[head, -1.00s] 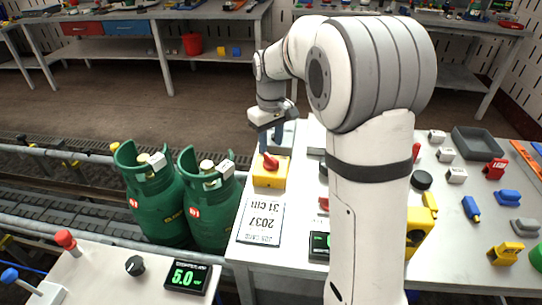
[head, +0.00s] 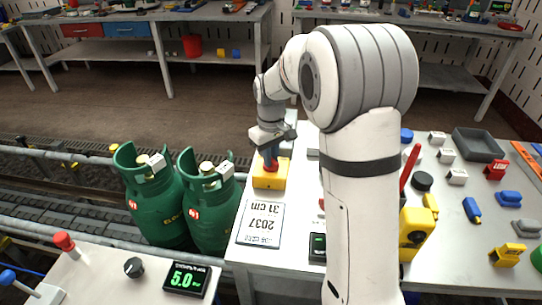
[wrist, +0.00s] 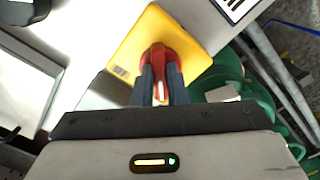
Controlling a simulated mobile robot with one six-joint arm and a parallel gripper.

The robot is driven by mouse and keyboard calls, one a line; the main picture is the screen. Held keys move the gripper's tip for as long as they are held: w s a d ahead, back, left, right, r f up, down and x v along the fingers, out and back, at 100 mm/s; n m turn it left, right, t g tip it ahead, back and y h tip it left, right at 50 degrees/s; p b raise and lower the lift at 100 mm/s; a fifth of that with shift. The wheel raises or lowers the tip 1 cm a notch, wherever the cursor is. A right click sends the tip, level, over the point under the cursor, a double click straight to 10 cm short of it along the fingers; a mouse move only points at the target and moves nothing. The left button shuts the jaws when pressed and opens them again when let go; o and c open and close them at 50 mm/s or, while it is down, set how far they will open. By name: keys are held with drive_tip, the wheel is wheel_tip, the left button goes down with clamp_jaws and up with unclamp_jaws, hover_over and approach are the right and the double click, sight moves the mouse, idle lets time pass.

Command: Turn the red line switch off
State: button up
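A yellow switch box (head: 269,180) with a red rotary knob sits at the left edge of the white table, above the printed sign. In the wrist view the box (wrist: 140,45) is tilted and the red knob (wrist: 160,55) is at its middle. A pale mark shows on the knob's handle. My gripper (wrist: 161,88) points down at the box, with a dark finger on each side of the handle. The fingers are close together and look shut on it. In the head view the gripper (head: 270,158) hides most of the knob.
Green gas cylinders (head: 205,210) stand left of the table. A display reading 5.0 (head: 187,279) and a black dial (head: 134,267) are on the front left panel. A yellow box (head: 414,232) with a red lever is right of my arm. Loose parts and a grey tray (head: 478,144) lie farther right.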

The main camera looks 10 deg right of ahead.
clamp_jaws()
drive_tip(key=shift+m, duration=0.3)
drive_tip(key=m+p, duration=0.1)
drive_tip(key=m, duration=0.2)
drive_tip(key=shift+m, duration=0.3)
drive_tip(key=m+p, duration=0.1)
drive_tip(key=m, duration=0.3)
drive_tip(key=shift+m, duration=0.3)
drive_tip(key=m, duration=0.4)
drive_tip(key=shift+m+p, duration=0.3)
drive_tip(key=shift+p, duration=0.05)
drive_tip(key=shift+m, duration=2.2)
drive_tip(key=o, duration=0.6)
unclamp_jaws()
drive_tip(key=shift+c, duration=0.2)
